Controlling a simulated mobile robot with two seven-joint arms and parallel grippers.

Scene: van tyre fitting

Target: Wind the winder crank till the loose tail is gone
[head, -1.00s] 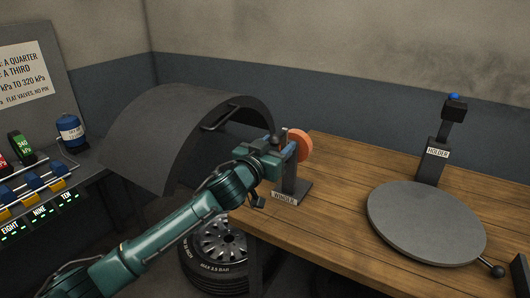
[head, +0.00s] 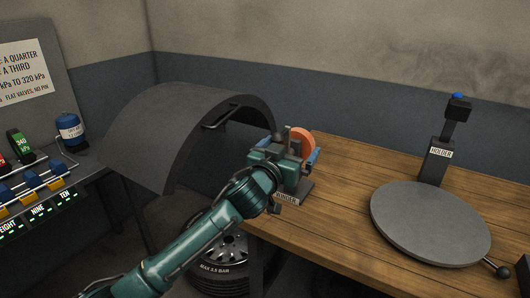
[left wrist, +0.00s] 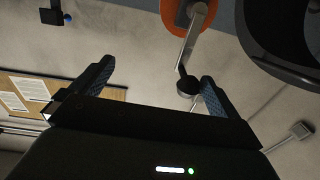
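The winder stands at the left end of the wooden bench, its orange reel (head: 303,138) upright above a dark base with a label (head: 287,198). My left gripper (head: 298,150) is in front of the winder and hides much of its post and crank. In the left wrist view, my left gripper (left wrist: 155,72) has its fingers wide apart. The crank's dark knob (left wrist: 188,86) is between them, close to the right finger, on a grey arm in front of the orange reel (left wrist: 172,20). No loose tail can be made out. My right gripper is not in view.
A grey round plate (head: 430,222) with a knobbed lever and a holder post (head: 436,160) are on the bench's right. A dark curved guard (head: 185,130) is behind my left arm. A tyre (head: 225,265) is below the bench edge. The middle of the bench is clear.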

